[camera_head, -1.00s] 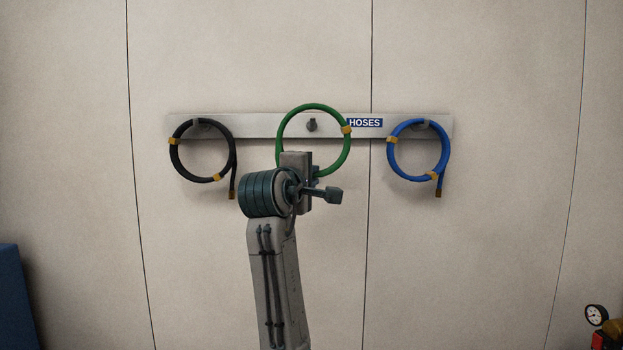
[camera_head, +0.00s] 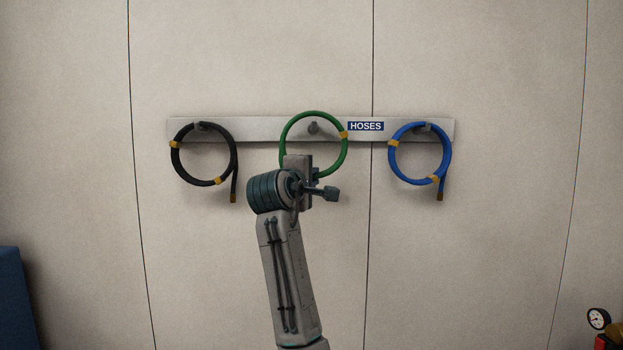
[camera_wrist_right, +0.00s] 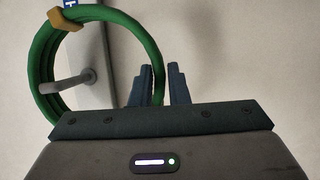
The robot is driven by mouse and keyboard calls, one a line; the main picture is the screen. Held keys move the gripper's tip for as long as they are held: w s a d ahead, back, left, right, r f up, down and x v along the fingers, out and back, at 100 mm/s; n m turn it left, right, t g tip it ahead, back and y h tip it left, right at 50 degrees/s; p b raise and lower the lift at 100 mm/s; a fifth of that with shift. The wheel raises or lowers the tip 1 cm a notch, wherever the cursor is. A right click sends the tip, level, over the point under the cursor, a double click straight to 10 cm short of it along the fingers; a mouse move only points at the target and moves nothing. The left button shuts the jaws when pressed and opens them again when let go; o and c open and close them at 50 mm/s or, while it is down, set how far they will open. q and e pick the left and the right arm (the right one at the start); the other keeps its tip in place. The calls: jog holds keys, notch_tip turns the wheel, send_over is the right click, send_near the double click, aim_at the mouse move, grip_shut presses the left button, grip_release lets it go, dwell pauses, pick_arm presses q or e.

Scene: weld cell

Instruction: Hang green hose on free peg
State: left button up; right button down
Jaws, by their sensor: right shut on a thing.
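The green hose (camera_head: 314,113) is a coiled ring with a yellow band, upright in front of the middle of the rail. The free middle peg (camera_head: 313,128) shows inside its loop, in the upper half. My right gripper (camera_head: 312,176) is shut on the lower part of the green hose. In the right wrist view the hose (camera_wrist_right: 157,75) runs between my right gripper's fingers (camera_wrist_right: 160,88). There the peg (camera_wrist_right: 70,84) sticks out from the rail, and its tip overlaps the left side of the ring and seems to poke through the loop. My left gripper is not in view.
The grey rail (camera_head: 265,129) with a HOSES label (camera_head: 366,126) is on the wall. A black hose (camera_head: 237,155) hangs on the left peg and a blue hose (camera_head: 391,155) on the right peg. A gauge (camera_head: 598,318) stands low at right.

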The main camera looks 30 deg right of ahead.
jog(key=shift+w+d, duration=0.3)
jog(key=shift+w, duration=0.1)
jog(key=shift+w+d+f, duration=0.2)
jog(key=shift+w+f, duration=0.15)
jog(key=shift+f, duration=0.15)
jog(key=shift+w+d+f, duration=0.2)
jog(key=shift+w+f, duration=0.1)
jog(key=shift+f, duration=0.15)
jog(key=c, duration=1.3)
grip_release()
jog(key=shift+a, duration=0.1)
